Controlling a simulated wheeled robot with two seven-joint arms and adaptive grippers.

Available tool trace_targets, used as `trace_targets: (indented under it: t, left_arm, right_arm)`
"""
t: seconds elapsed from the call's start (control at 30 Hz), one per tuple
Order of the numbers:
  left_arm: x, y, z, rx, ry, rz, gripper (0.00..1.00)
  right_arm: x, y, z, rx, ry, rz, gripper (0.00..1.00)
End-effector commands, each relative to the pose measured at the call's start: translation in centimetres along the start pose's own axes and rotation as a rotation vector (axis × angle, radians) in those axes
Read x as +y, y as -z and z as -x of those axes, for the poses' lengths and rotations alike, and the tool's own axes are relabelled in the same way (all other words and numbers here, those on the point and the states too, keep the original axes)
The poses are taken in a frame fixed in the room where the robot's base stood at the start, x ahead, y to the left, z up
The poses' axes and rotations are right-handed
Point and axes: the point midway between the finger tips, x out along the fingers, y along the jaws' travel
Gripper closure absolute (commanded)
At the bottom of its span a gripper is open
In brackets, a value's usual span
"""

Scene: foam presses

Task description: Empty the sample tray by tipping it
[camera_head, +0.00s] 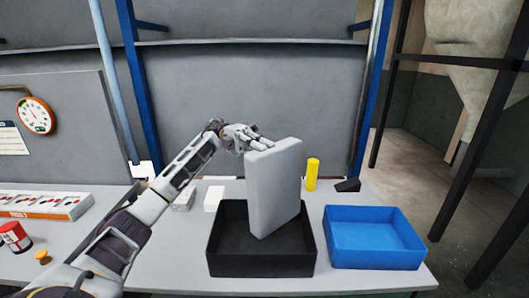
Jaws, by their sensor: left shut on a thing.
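The light grey sample tray (273,188) is tilted almost upright on its edge, with a plain flat face and a narrow side toward me. Its lower end is over or inside the black open bin (262,264); I cannot tell whether it touches. My left gripper (258,142) is at the tray's upper left edge and is shut on it. The fingertips are partly hidden by the tray. The tray's inside and any contents are out of sight. My right gripper is not in view.
A blue open bin (378,260) stands right of the black bin and looks empty. A yellow cylinder (312,174) and a dark wedge-shaped thing (347,185) stand behind. Small pale blocks (213,199), a red-labelled jar (14,237) and a white-and-orange box (40,205) are on the left.

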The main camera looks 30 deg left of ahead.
Motion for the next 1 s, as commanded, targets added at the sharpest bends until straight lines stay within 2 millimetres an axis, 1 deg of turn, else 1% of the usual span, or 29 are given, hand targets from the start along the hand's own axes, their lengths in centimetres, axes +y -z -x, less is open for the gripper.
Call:
trace_targets:
  t: [0.77, 1.0]
  left_arm:
    - [0.4, 0.0, 3.3, 0.0, 0.131, 0.0, 1.0]
    - [0.3, 0.0, 3.2, 0.0, 0.129, 0.0, 1.0]
  right_arm:
    - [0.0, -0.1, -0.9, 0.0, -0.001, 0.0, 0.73]
    - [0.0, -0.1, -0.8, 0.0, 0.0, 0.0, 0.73]
